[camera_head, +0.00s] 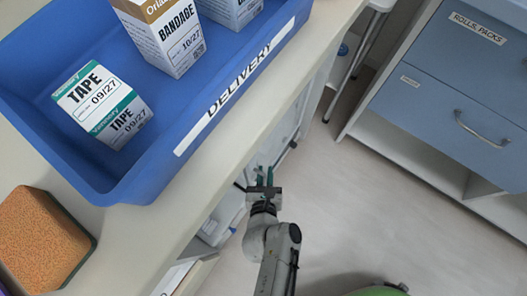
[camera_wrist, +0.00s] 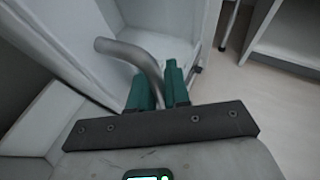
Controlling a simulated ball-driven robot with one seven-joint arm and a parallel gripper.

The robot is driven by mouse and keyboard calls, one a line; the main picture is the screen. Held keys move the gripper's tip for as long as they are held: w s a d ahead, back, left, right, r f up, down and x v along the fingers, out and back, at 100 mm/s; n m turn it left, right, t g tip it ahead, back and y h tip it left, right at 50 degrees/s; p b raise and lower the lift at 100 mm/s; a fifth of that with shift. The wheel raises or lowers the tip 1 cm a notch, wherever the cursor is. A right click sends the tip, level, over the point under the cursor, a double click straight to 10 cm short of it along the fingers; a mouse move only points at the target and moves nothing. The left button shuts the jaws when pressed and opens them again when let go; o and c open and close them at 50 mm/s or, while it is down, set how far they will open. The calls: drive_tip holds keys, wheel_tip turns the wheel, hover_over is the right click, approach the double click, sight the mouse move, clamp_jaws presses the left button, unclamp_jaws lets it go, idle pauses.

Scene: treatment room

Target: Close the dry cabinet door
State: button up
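The dry cabinet is the white unit under the counter. Its white door (camera_head: 288,128) shows in the head view beyond my gripper and appears to stand open. In the wrist view a white panel (camera_wrist: 62,38) carries a curved metal handle (camera_wrist: 128,50). My gripper (camera_head: 265,177) is low beside the counter's front. In the wrist view its two green fingers (camera_wrist: 159,90) stand close together, one on each side of the handle bar, which fills the gap between them. The handle's far end is hidden by the fingers.
The counter (camera_head: 190,205) bears a blue delivery tray (camera_head: 150,175) with tape and bandage boxes and an orange-brown sponge-like block (camera_head: 40,235). A blue-drawer cabinet (camera_head: 440,105) stands at right. Open floor (camera_head: 370,205) lies between. A stool-like metal frame (camera_head: 362,45) stands behind.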

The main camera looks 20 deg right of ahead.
drive_tip(key=v, duration=1)
drive_tip(key=shift+a, duration=0.3)
drive_tip(key=shift+r, duration=0.1)
